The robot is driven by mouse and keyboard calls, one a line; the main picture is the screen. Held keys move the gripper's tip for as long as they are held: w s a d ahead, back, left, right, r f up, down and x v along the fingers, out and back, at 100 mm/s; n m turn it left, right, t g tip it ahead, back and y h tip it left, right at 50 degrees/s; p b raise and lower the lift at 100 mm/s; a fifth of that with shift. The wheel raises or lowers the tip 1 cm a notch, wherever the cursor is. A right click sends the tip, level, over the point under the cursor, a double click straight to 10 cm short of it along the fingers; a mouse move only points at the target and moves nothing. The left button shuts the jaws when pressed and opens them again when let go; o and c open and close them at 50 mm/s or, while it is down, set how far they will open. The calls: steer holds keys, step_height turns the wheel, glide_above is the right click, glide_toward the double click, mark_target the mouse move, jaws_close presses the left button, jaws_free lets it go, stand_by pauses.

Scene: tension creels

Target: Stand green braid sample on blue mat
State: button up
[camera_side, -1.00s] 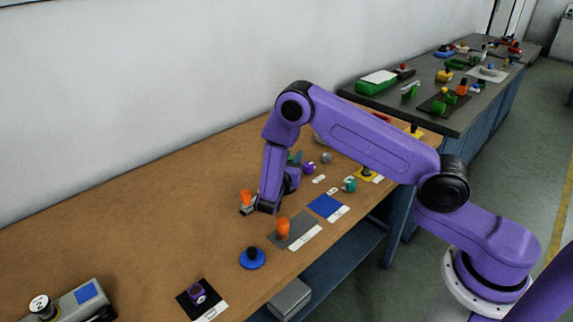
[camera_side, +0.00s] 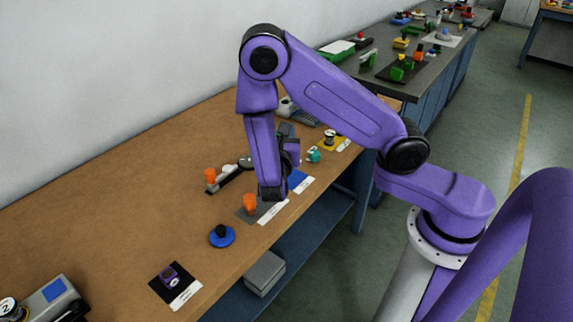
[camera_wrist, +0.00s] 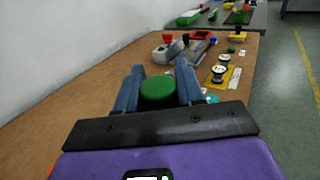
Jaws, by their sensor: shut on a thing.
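The green braid sample (camera_wrist: 158,88) shows in the wrist view as a round green top between my fingers. My gripper (camera_wrist: 158,86) is shut on it. In the side view my gripper (camera_side: 291,148) is low over the table, behind my forearm, and the sample cannot be made out there. The blue mat (camera_side: 297,179) lies near the table's front edge with a white label beside it. My arm hides part of it. My gripper appears just behind the mat; its height above the table is unclear.
A teal spool (camera_side: 314,154) stands behind the blue mat. An orange spool (camera_side: 250,202) stands on a grey mat in front, and another orange piece (camera_side: 210,175) stands to the left. A blue disc (camera_side: 222,237) sits farther forward.

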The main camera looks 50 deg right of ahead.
steer(key=shift+s+a+f+n+t+y, duration=0.1)
steer(key=shift+a+f+n+t+y, duration=0.4)
steer(key=shift+f, duration=0.3)
steer(key=d+r+m+g+h, duration=0.1)
steer(key=d+r+m+g, duration=0.1)
steer(key=r, duration=0.1)
steer(key=shift+d+r+h, duration=0.15)
steer(key=shift+d+h, duration=0.05)
steer(key=shift+h, duration=0.2)
steer(key=w+f, duration=0.2)
steer(key=w, duration=0.2)
steer(key=w+f, duration=0.3)
steer(key=w, duration=0.1)
steer(key=w+f, duration=0.3)
steer(key=w, duration=0.1)
steer(key=shift+w+d+f, duration=0.1)
steer(key=shift+w+d, duration=0.3)
steer(key=shift+w+f, duration=0.5)
steer(key=shift+f, duration=0.15)
steer(key=shift+w+f, duration=0.15)
steer(key=shift+f, duration=0.65)
steer(key=shift+w+f, duration=0.1)
steer(key=shift+f, duration=0.65)
steer(key=shift+f, duration=0.2)
